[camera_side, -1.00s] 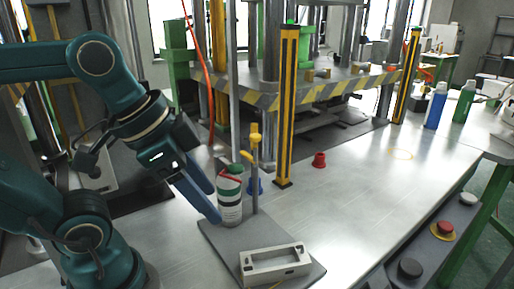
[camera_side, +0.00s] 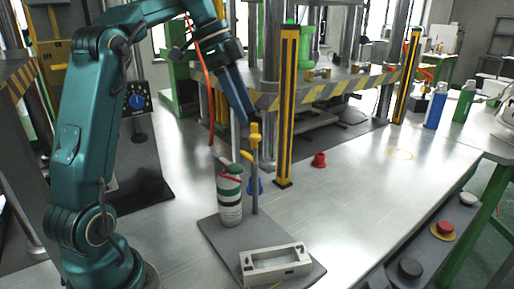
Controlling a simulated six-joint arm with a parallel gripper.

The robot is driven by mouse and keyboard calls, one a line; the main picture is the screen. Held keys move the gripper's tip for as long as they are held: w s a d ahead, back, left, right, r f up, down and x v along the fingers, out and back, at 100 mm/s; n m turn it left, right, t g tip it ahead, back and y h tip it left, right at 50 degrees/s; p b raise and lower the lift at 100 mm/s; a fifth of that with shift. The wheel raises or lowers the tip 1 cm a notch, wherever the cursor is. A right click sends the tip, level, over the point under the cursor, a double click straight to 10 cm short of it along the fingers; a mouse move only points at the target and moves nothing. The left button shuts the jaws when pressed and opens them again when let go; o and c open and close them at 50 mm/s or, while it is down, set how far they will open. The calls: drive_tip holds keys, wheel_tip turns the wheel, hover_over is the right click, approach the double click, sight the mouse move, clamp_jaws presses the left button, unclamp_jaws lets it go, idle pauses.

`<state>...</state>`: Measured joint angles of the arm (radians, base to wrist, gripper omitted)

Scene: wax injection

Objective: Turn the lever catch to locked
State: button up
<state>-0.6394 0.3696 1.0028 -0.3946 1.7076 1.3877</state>
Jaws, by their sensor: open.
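My gripper (camera_side: 245,116) is open and empty. Its blue fingers point down and right, above the fixture and close to the top of the yellow clamp piece (camera_side: 255,138) on a thin upright post; I cannot tell whether they touch. A white canister (camera_side: 230,205) with green and dark bands stands upright on a grey base plate (camera_side: 222,238). A red lever-like piece (camera_side: 230,178) lies across the canister's upper part. A blue part (camera_side: 255,187) sits behind the post. I cannot tell for certain which piece is the lever catch, or its state.
A white slotted block (camera_side: 275,262) lies at the plate's front. A yellow-black column (camera_side: 286,110) stands just right of the post. A panel with a blue dial (camera_side: 137,101) is at left.

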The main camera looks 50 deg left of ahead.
sight(255, 135)
drive_tip(key=shift+x, duration=2.55)
drive_tip(key=shift+a, duration=0.2)
clamp_jaws()
